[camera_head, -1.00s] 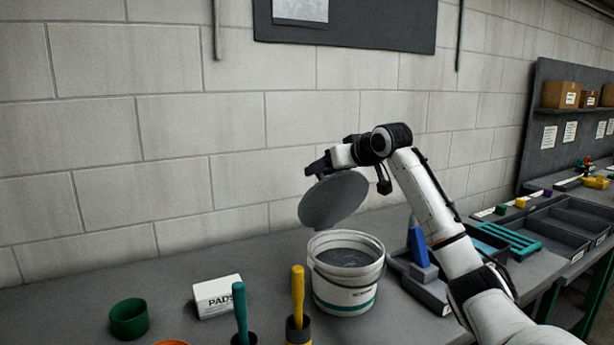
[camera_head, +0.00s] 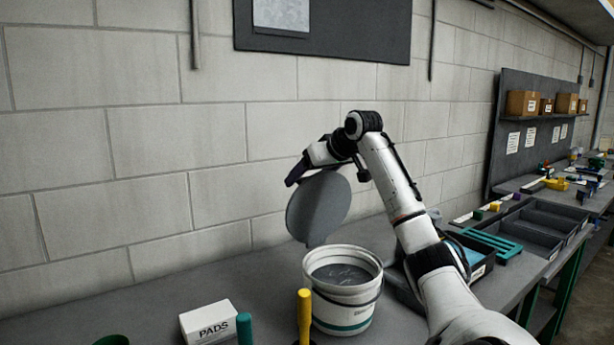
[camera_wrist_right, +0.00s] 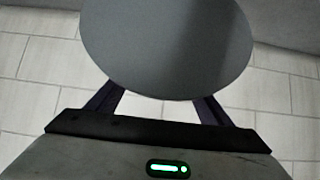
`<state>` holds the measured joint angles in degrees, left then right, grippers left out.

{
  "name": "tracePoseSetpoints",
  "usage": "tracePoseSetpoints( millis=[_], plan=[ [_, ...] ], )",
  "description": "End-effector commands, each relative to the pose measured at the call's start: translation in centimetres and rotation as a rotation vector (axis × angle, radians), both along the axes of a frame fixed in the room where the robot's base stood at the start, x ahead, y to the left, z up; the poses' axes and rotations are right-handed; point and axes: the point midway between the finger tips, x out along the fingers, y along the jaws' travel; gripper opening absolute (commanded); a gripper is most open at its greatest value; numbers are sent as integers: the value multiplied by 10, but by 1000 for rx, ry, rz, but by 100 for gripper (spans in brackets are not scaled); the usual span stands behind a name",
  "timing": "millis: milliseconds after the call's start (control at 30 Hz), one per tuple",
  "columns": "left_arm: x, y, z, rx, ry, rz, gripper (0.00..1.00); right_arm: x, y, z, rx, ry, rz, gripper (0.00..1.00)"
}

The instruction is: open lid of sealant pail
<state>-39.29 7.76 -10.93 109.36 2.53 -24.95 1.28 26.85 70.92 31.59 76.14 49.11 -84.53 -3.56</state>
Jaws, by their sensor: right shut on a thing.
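The sealant pail (camera_head: 343,318), white with a teal band, stands upright on the bench with its mouth open and grey contents (camera_head: 342,274) showing. The round grey lid (camera_head: 318,210) is off the pail, tilted steeply, up and to the left of the mouth. My right gripper (camera_head: 298,174) is shut on the lid near its upper edge. In the right wrist view the lid (camera_wrist_right: 168,45) sits beyond the two dark fingers (camera_wrist_right: 160,100) and hides their tips. My left gripper is out of view.
A white PADS box (camera_head: 208,322), a teal handle (camera_head: 244,328) and a yellow handle (camera_head: 304,315) are left of and in front of the pail. Grey trays (camera_head: 545,228) and a teal rack (camera_head: 488,243) lie to the right. A block wall (camera_head: 130,150) closes the back.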

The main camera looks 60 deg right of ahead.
Motion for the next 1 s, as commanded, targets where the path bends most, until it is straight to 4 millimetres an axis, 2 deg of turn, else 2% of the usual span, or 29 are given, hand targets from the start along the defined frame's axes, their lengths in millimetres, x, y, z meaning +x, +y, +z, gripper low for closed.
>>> tracePoseSetpoints(
  millis=[33, 133, 167, 267, 667, 1000],
  plan=[
    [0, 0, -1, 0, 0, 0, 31, 2, 3, -13, 19, 24, 8, 33],
    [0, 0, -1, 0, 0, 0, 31, 2, 3, -13, 20, 25, 8, 33],
    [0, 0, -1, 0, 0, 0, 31, 2, 3, -13, 19, 25, 8, 75],
    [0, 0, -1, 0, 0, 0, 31, 1, 3, -12, 17, 23, 8, 92],
    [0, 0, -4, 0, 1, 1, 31, -4, 4, -1, 7, 9, 4, 92],
    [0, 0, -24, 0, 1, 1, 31, -48, 29, 36, 7, 10, 4, 92]
  ],
)
